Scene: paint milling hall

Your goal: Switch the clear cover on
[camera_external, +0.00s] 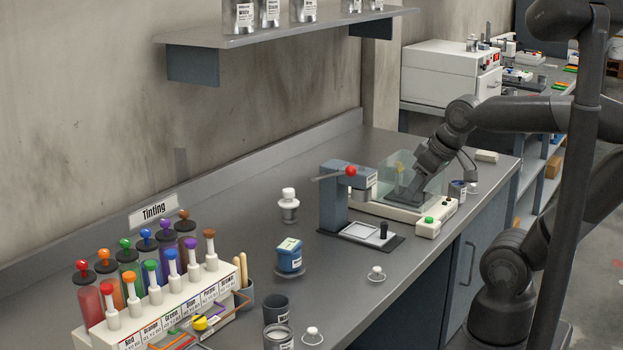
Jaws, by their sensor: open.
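The clear cover (398,164) is a see-through greenish box shape on a low white machine base (385,209) toward the right end of the bench. My gripper (401,197) points down at the cover from the upper right. Its end shows at or behind the clear panel, low over the base; I cannot tell whether it touches either. The jaws are open, with nothing seen between them. A white switch box with a green button (429,220) sits at the front right of the base, left of my gripper's arm. Small buttons or lamps (448,203) show on the base's right end.
A blue-grey press (334,197) with a red-knobbed lever stands just left of the cover. Tinting tubes in a white rack (160,312) fill the left front. A shelf (285,34) hangs above the bench.

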